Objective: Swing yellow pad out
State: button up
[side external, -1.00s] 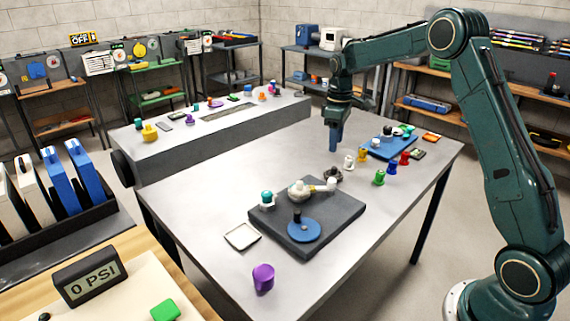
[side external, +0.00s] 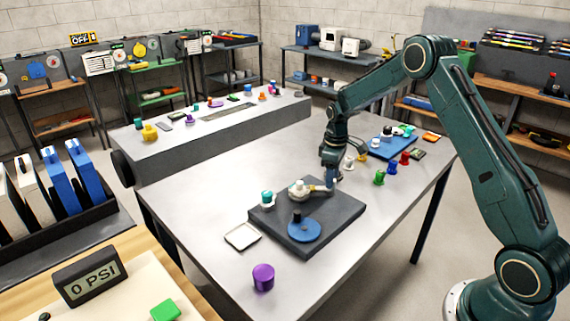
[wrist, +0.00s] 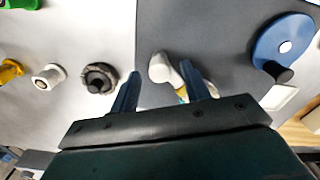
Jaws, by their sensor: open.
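A dark grey plate (side external: 335,222) lies on the table. My gripper (side external: 329,187) is low at the plate's far right edge, by the outer end of that arm. In the wrist view my gripper (wrist: 160,72) is open, with a whitish piece (wrist: 160,66) between or just past the fingertips. A bit of yellow (wrist: 182,93) shows beside the right finger, mostly hidden. I cannot tell whether the fingers touch it.
A blue disc (side external: 304,231) with a black knob and a teal-topped piece (side external: 267,198) are on the plate. A dark ring-shaped brush (wrist: 99,78) lies left of the fingers. A green piece (side external: 379,177) stands to the right. A purple cup (side external: 263,277) stands at the front.

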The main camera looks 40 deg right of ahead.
jog(key=shift+f, duration=0.55)
grip_shut()
jog(key=shift+m, duration=0.4)
jog(key=m, duration=1.1)
jog(key=shift+m, duration=0.4)
